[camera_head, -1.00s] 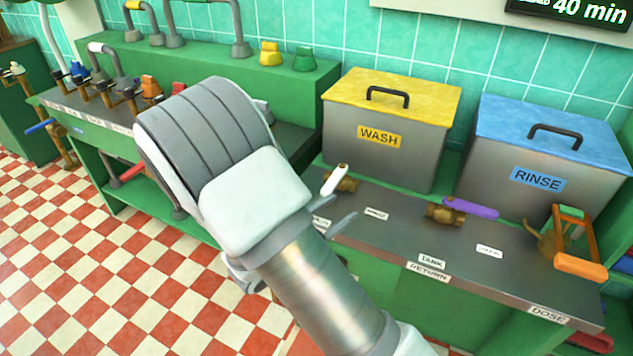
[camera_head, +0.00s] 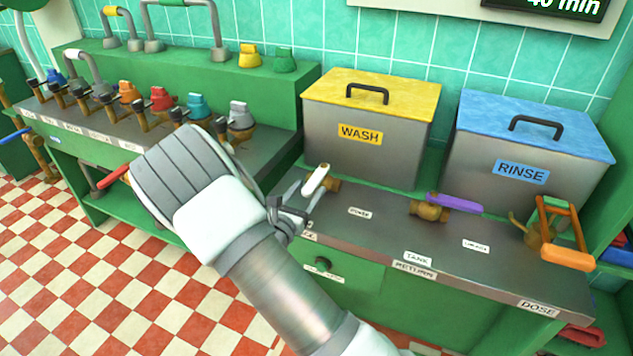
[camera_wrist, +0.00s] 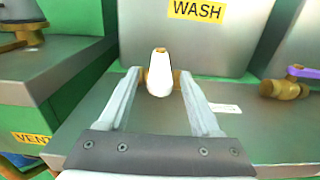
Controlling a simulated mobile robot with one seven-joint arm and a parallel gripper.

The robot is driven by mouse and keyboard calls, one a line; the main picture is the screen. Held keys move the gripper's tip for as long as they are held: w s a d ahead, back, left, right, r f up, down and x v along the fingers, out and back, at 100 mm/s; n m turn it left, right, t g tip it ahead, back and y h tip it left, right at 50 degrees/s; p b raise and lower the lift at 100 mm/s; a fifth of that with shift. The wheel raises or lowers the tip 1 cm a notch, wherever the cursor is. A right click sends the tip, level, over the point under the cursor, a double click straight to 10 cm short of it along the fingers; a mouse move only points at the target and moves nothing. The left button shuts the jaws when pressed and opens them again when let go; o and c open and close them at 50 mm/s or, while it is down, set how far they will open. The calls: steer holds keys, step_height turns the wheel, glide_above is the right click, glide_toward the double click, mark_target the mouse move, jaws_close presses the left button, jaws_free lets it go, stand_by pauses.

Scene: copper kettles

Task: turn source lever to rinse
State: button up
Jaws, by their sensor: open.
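A white lever (camera_head: 316,180) sits on a brass valve (camera_head: 333,185) at the left end of the metal counter, in front of the WASH tank (camera_head: 371,130). In the wrist view the white lever (camera_wrist: 160,76) points toward me, between the two fingers. My gripper (camera_head: 303,198) is open at the lever, one finger on each side. In the wrist view, gaps show between the lever and both fingers of my gripper (camera_wrist: 158,88). The blue-lidded RINSE tank (camera_head: 527,155) stands to the right. Small labels by the valve are partly hidden or too blurred to read.
A purple lever (camera_head: 455,203) on another brass valve stands to the right, near the TANK label (camera_head: 417,258). An orange-handled brass fitting (camera_head: 565,250) is at the right end. A left counter (camera_head: 75,130) holds several coloured valves. Counter between the levers is clear.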

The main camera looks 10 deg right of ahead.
mark_target(316, 177)
steer(key=x, duration=0.5)
steer(key=shift+w+d+b, duration=0.25)
steer(key=shift+w+b, duration=0.1)
jaws_close()
stand_by(1.1)
